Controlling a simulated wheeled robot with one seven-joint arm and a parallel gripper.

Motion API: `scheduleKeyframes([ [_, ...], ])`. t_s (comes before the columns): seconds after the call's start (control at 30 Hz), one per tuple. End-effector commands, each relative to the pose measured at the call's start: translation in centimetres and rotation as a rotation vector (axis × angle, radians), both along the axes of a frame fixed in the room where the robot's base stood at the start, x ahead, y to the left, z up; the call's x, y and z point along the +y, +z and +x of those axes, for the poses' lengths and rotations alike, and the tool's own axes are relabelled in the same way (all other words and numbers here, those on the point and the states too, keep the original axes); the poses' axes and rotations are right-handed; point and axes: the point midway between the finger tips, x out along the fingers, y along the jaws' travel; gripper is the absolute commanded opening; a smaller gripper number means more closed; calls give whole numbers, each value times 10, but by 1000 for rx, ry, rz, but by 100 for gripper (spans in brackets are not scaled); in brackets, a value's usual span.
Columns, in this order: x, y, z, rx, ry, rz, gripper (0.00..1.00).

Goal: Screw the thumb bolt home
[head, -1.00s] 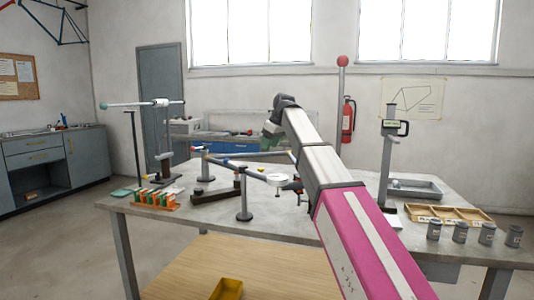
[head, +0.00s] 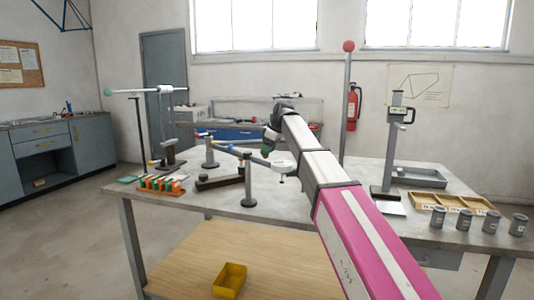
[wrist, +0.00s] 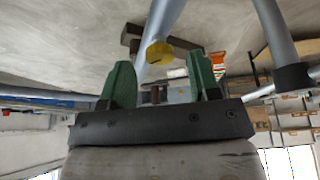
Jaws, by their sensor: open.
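My gripper (head: 268,143), with green fingers, hangs over the frame jig at mid-table in the head view. In the wrist view my gripper (wrist: 160,85) is open, and no object is clearly held between its fingers. A yellow knob-like piece (wrist: 158,52), possibly the thumb bolt, sits at the end of a grey tube just beyond the fingertips, apart from them. The jig's grey tube (head: 228,149) runs to a white round piece (head: 284,166) below and right of my gripper. I cannot pick out the thumb bolt for certain in the head view.
A post (head: 248,188) stands at the jig's front. An orange rack (head: 161,185) is at left, a tall red-tipped pole (head: 348,100) behind my arm. A gauge stand (head: 391,150), wooden tray (head: 461,203) and grey canisters (head: 465,222) fill the right side.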

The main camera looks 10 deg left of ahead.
Motion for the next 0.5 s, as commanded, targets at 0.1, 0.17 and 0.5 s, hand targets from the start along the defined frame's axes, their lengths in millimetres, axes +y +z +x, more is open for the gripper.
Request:
scheduleKeyframes([
  [0.1,4,-9,1,0,0,0,56],
  [0.17,4,-10,1,0,0,0,56],
  [0.5,5,-11,1,-1,-1,0,40],
])
